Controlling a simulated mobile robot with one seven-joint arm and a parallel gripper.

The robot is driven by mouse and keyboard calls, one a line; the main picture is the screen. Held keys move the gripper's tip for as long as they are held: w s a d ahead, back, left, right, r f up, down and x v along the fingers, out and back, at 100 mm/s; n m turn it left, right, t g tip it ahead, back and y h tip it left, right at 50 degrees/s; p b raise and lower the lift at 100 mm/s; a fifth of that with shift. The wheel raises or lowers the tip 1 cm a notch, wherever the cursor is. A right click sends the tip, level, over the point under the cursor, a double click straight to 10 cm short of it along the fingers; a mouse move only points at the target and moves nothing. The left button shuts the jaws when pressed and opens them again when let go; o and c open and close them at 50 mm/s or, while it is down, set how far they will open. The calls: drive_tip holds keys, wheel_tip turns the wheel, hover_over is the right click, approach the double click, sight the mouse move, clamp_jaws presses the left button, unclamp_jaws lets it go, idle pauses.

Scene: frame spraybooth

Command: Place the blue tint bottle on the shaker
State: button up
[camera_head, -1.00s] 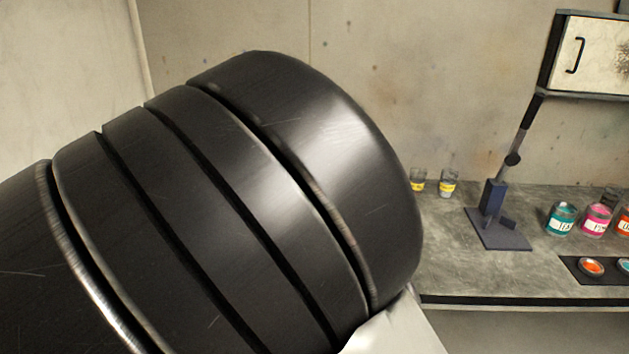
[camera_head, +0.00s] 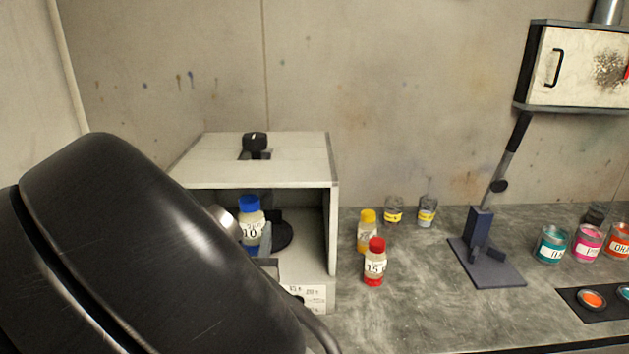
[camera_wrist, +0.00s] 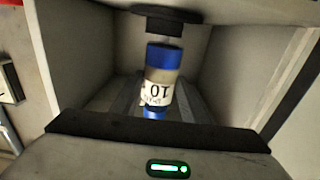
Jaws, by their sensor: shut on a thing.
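The blue tint bottle (camera_head: 251,226), with a blue cap and a "10" label, is inside the open-fronted shaker box (camera_head: 335,225). It looks upright in the head view and stands in front of the shaker's dark round platform (camera_head: 282,232). In the wrist view the bottle (camera_wrist: 158,90) appears upside down, its blue base end near a dark disc (camera_wrist: 160,20). My gripper (camera_wrist: 155,98) is shut on the bottle. My arm hides the left of the shaker and most of my gripper in the head view. I cannot tell whether the bottle touches the platform.
A yellow-capped bottle (camera_head: 367,232) and a red-capped bottle (camera_head: 374,264) stand right of the shaker. Two small jars (camera_head: 394,211) are behind them. A dark stand (camera_head: 485,250) and several paint cans (camera_head: 587,243) are farther right. The shaker's side walls and roof (camera_head: 255,165) enclose the bottle closely.

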drive_tip(key=w+b, duration=0.1)
drive_tip(key=w, duration=0.3)
drive_tip(key=w+b, duration=0.1)
drive_tip(key=w, duration=0.3)
drive_tip(key=w+b, duration=0.1)
drive_tip(key=w, duration=0.3)
drive_tip(key=shift+a+b, duration=0.3)
wheel_tip(320, 180, down, 3)
drive_tip(key=b, duration=0.2)
drive_tip(key=shift+s+f+b, duration=0.1)
drive_tip(key=shift+s+b, duration=0.05)
drive_tip(key=shift+b, duration=0.2)
drive_tip(key=shift+c, duration=0.5)
drive_tip(key=shift+s+f, duration=0.15)
drive_tip(key=shift+f, duration=0.25)
clamp_jaws()
drive_tip(key=o, duration=1.1)
unclamp_jaws()
drive_tip(key=shift+f, duration=0.15)
drive_tip(key=o, duration=0.3)
drive_tip(key=shift+w, duration=0.3)
drive_tip(key=shift+o, duration=0.2)
drive_tip(key=shift+r, duration=0.25)
